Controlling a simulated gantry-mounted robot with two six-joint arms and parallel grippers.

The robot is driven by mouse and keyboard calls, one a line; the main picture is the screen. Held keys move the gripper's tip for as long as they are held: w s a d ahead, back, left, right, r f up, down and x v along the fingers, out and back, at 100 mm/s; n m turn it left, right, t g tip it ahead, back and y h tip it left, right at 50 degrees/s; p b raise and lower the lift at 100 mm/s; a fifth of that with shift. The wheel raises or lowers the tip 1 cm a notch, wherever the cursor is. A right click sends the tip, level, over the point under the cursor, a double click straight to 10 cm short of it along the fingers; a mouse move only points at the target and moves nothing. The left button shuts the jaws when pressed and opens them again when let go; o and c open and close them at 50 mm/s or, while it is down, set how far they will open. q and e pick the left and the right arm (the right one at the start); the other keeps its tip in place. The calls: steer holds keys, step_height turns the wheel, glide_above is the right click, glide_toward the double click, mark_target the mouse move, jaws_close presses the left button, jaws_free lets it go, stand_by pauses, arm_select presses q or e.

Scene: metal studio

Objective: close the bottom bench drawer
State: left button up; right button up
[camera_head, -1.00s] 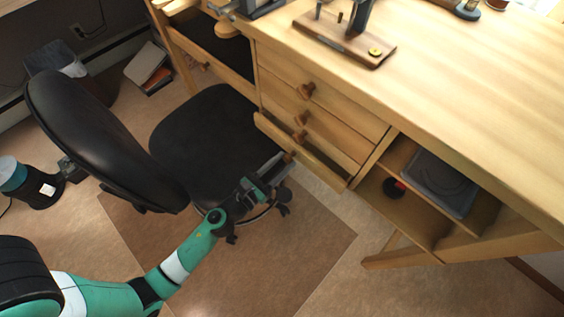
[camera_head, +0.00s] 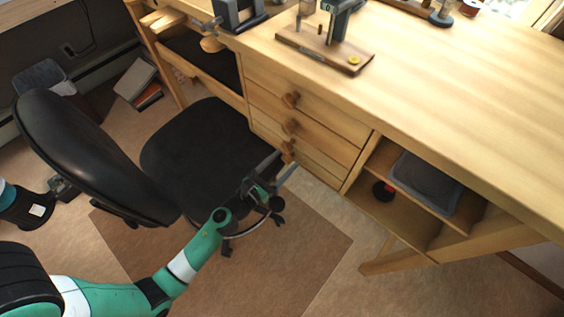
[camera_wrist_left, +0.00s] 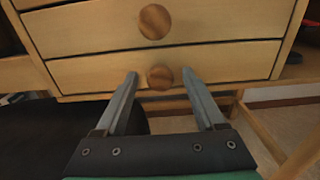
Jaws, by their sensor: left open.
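The bottom bench drawer (camera_head: 310,160) sits flush, or nearly so, under the other drawers of the wooden bench. Its front (camera_wrist_left: 220,66) and round wooden knob (camera_wrist_left: 160,77) show in the left wrist view. My left gripper (camera_head: 284,168) is open in front of the bottom drawer. In the left wrist view its two fingers (camera_wrist_left: 160,80) are spread to either side of the knob, with space between each finger and the knob. I cannot tell whether a fingertip touches the drawer front. My right gripper is not in view.
A black office chair (camera_head: 200,150) stands close beside my left arm, left of the drawers. An open shelf with a grey bin (camera_head: 425,182) is right of the drawers. A wood-based tool stand (camera_head: 325,50) is on the benchtop. The floor in front (camera_head: 290,250) is clear.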

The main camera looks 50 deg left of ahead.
arm_select(q)
steer(key=s+d+b, duration=0.2)
steer(key=s, duration=0.9)
steer(key=shift+s+d, duration=0.2)
steer(key=shift+s, duration=0.05)
